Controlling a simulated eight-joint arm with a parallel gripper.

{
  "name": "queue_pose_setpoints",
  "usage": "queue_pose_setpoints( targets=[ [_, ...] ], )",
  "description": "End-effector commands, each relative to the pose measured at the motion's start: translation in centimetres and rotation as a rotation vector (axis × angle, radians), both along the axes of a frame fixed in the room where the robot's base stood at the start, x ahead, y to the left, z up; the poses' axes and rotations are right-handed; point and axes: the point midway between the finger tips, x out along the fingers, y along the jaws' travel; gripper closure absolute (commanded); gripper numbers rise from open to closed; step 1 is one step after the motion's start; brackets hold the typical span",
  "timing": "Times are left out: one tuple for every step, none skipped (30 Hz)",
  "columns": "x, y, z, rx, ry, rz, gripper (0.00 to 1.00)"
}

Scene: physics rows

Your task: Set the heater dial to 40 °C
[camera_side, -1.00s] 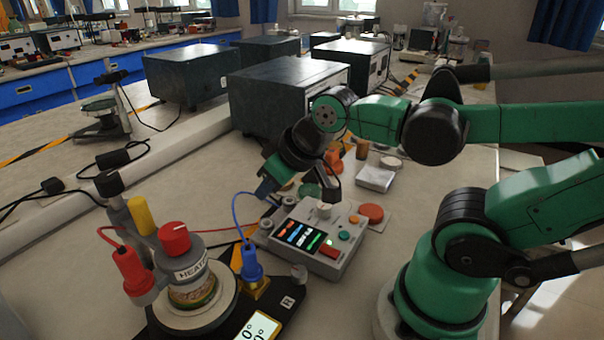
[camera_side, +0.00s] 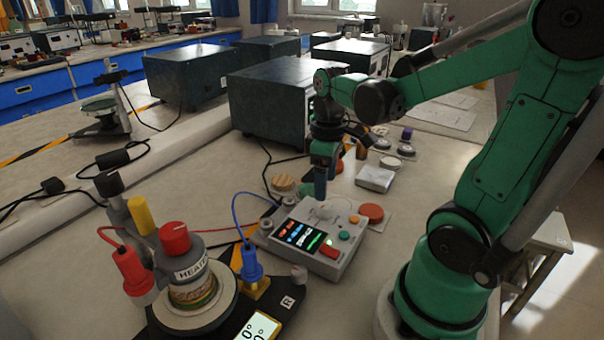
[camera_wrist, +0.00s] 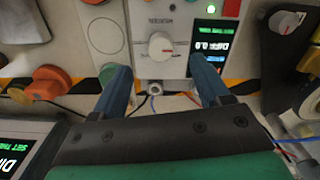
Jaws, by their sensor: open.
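A pale control box (camera_side: 345,262) has a lit screen (camera_side: 300,236) and a white dial (camera_side: 324,210) with coloured buttons beside it. In the wrist view the white dial (camera_wrist: 161,45) with a red pointer mark lies ahead, between the lines of my fingers. My gripper (camera_side: 320,192) points down at the back of the box, near the dial. In the wrist view its blue fingers (camera_wrist: 161,82) are spread with nothing between them. A red-topped cylinder labelled HEATER (camera_side: 192,270) stands to the left. The dial's small scale marks are too small to read.
A black base (camera_side: 285,295) with a small knob (camera_side: 299,273) lies in front of the box. Blue and red cables run beside the heater. A white block (camera_side: 375,179) and an orange disc (camera_side: 371,212) lie near the box. Dark metal cases (camera_side: 270,95) stand behind.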

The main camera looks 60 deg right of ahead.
Motion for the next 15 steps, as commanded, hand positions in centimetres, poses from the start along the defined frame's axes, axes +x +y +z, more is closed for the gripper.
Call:
queue_pose_setpoints(
  targets=[
    [0.0, 0.0, -0.4, 0.000, 0.000, 0.001, 0.31],
    [0.0, 0.0, -0.7, 0.000, 0.000, 0.001, 0.31],
    [0.0, 0.0, -1.1, -0.001, -0.001, 0.001, 0.31],
    [0.1, 0.0, -1.4, -0.001, -0.001, 0.000, 0.31],
    [0.0, 0.0, -1.8, -0.001, -0.001, 0.000, 0.31],
    [0.0, 0.0, -2.2, -0.001, -0.002, 0.000, 0.31],
    [0.0, 0.1, -2.6, -0.001, -0.002, 0.000, 0.31],
    [0.0, 0.0, -2.9, -0.001, -0.002, 0.000, 0.31],
    [0.1, 0.0, -3.3, -0.001, -0.002, 0.000, 0.31],
    [0.1, 0.0, -3.6, -0.002, -0.002, 0.000, 0.31],
    [0.1, 0.0, -3.8, -0.001, -0.003, 0.000, 0.31],
    [0.1, 0.0, -4.2, -0.001, -0.003, 0.000, 0.31],
    [0.1, 0.0, -4.4, -0.001, -0.003, 0.000, 0.31],
    [0.1, 0.1, -4.5, -0.001, -0.003, 0.000, 0.31],
    [0.1, 0.1, -4.7, -0.001, -0.003, 0.000, 0.31]
  ],
)
